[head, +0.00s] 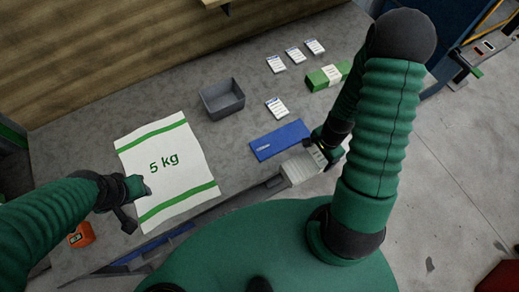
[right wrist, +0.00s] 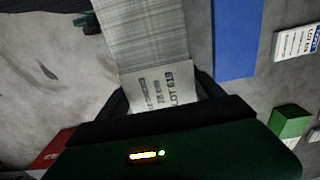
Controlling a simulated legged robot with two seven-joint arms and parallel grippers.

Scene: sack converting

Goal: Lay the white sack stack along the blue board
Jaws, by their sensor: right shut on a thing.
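The blue board (head: 280,140) lies flat on the grey table; part of it shows in the right wrist view (right wrist: 237,40). The white sack stack (head: 299,169) is just in front of the board, near the table's front edge, apart from it in the right wrist view. My right gripper (head: 320,152) is shut on the stack's end. In the right wrist view the stack (right wrist: 145,35) runs out between the fingers, with printed lot text showing. I cannot tell whether it touches the table. My left gripper (head: 132,200) is at the large 5 kg sack's edge; its jaw opening is unclear.
The flat white 5 kg sack (head: 168,165) covers the table's left part. A grey bin (head: 222,99), several white label cards (head: 277,108) and a green banded stack (head: 323,77) lie beyond the board. An orange device (head: 81,235) sits at the front left.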

